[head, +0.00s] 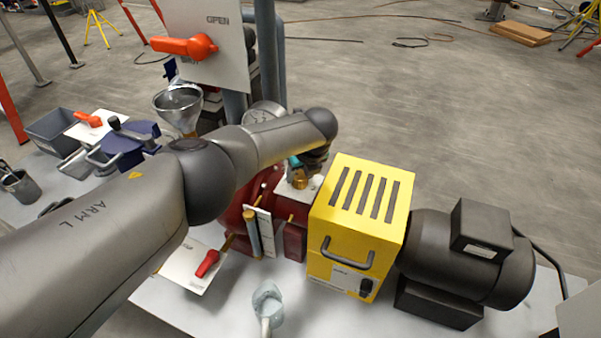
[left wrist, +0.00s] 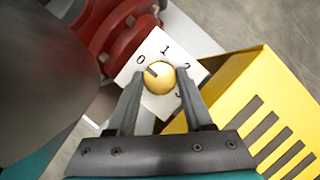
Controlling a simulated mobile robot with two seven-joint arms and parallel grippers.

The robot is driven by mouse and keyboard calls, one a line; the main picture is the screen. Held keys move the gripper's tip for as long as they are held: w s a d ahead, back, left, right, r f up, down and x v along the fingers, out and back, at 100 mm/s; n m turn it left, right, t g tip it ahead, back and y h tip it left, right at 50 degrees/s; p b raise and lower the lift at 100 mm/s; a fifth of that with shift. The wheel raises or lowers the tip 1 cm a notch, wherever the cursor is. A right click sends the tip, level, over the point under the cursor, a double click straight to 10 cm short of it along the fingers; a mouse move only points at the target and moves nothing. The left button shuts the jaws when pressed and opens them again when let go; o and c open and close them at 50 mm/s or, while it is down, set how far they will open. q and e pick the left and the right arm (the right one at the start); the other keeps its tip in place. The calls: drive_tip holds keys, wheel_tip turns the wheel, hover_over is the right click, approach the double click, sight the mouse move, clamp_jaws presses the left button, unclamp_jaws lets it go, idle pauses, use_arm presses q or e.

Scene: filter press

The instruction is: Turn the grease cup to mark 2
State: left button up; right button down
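The grease cup is a round brass knob (left wrist: 159,79) on a white dial plate (left wrist: 153,47) marked 0, 1, 2 and 3. A dark pointer line on the knob points up-left, towards 0. The 2 and 3 are partly covered by my right-hand finger. My left gripper (left wrist: 159,76) has one finger on each side of the knob, with narrow gaps showing, so it looks open around it. In the head view the brass cup (head: 299,181) shows just below my left gripper (head: 306,166), whose fingers are mostly hidden by the wrist. My right gripper is not in view.
A yellow guard box (head: 362,205) stands close to the right of the cup, with a black motor (head: 465,255) beyond. Red pump housing (left wrist: 122,30) lies beside the dial. A funnel (head: 180,105), gauge and white OPEN panel (head: 212,60) stand behind my left arm.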

use_arm(q)
clamp_jaws()
drive_tip(key=shift+a+r+m+h+p, duration=0.1)
drive_tip(key=shift+m+h+p, duration=0.3)
drive_tip(key=shift+m+p, duration=0.45)
drive_tip(key=shift+m+h, duration=0.3)
drive_tip(key=shift+m, duration=0.45)
drive_tip(key=shift+t, duration=0.3)
drive_tip(key=o, duration=0.6)
unclamp_jaws()
drive_tip(key=shift+c, duration=0.2)
